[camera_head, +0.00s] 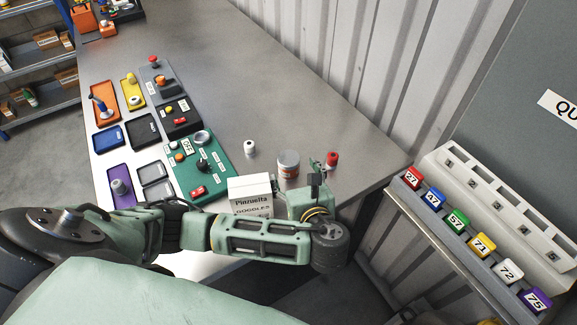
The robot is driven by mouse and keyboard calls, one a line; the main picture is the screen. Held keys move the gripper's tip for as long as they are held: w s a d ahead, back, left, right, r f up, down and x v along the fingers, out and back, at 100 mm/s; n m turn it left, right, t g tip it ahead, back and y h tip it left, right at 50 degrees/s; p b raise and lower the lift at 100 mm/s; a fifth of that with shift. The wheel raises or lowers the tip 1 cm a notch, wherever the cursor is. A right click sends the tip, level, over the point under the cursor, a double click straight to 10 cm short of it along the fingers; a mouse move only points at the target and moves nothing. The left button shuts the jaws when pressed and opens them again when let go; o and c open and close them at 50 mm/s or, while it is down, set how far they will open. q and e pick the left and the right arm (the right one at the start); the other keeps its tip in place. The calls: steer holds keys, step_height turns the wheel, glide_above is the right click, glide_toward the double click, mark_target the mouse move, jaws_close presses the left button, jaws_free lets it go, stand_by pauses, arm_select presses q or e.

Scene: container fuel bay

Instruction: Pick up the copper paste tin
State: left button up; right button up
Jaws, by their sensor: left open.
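A small grey metal tin with an orange-brown band (288,164), which looks like the copper paste tin, stands upright on the grey bench (225,75) near its front right corner. My left gripper (316,178) is just to the right of the tin and a little nearer to me. It is open, shows small and is partly hidden by its own wrist, and I see nothing held in it. I cannot tell whether it touches the tin. My right gripper is not in view.
A red-capped item (332,159) stands right by the gripper. A white goggles box (250,194) stands left of the wrist.

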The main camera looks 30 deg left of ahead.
mark_target(292, 167)
arm_select(q)
steer(key=x, duration=0.6)
steer(key=shift+w+a+f+p, duration=0.1)
steer(key=shift+w+a+p, duration=0.1)
steer(key=shift+w+p, duration=0.15)
steer(key=shift+d, duration=0.1)
steer(key=shift+s, duration=0.1)
steer(key=shift+c, duration=0.9)
steer(key=c, duration=1.1)
steer(key=shift+c, duration=0.4)
steer(key=shift+r, duration=0.2)
